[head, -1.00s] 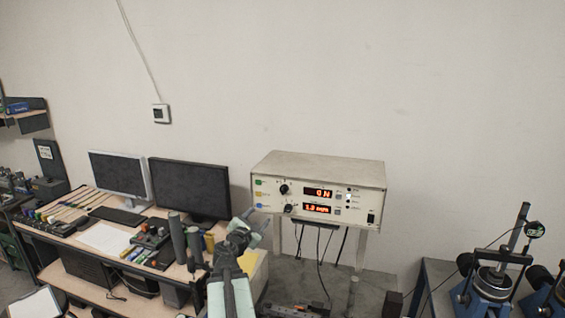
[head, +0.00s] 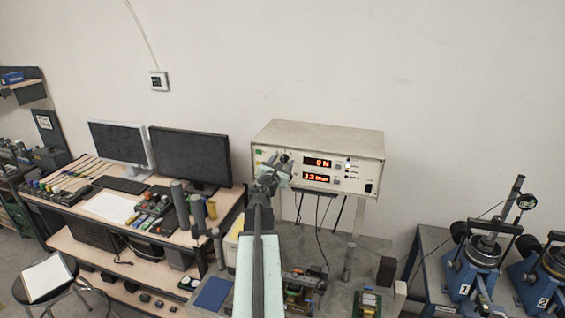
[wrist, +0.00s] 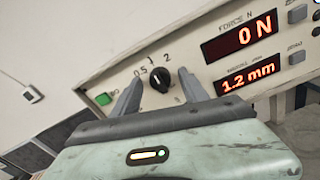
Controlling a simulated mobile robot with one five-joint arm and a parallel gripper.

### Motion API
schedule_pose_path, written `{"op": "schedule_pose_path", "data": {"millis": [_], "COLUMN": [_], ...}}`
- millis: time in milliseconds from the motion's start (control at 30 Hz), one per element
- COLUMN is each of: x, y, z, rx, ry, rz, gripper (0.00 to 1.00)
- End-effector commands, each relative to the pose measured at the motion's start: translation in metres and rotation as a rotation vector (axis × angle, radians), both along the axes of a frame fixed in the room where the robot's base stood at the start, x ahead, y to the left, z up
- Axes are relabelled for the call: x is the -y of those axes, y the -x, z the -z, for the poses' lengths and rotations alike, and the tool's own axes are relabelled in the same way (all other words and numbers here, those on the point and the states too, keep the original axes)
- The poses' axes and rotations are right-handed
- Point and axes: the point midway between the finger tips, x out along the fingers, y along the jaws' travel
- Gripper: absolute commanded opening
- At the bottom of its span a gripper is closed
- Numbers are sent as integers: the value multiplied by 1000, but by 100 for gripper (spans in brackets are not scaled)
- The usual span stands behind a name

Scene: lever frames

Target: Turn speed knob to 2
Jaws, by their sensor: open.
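A round black knob (wrist: 159,79) sits on the pale front panel of a bench instrument (head: 318,137). Marks 0.5, 1 and 2 show around it in the wrist view; where its pointer sits is too small to tell. My gripper (wrist: 160,77) is open, with one finger on each side of the knob, and I cannot tell whether they touch it. In the head view my gripper (head: 276,168) is in front of the panel's left part and hides the lower knob.
The panel's displays (wrist: 239,36) read 0 N and 1.2 mm. A green button (wrist: 104,99) is left of the knob. Two monitors (head: 190,158) stand on the desk at left. Blue test devices (head: 475,265) stand at right. Cables hang below the instrument.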

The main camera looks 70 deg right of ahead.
Motion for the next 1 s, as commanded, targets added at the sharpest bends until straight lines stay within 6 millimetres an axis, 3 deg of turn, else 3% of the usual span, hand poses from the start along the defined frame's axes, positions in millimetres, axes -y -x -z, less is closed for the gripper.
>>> {"op": "schedule_pose_path", "data": {"millis": [133,167,333,400,667,1000], "x": [-1,-1,-1,9,-1,-2], "y": [0,0,0,-2,0,0], "z": [0,0,0,0,0,1], "rx": [0,0,1,1,38,259], "ry": [0,0,0,0,-3,-16], "rz": [0,0,0,0,0,0], "gripper": [52,46,0,0,0,0]}}
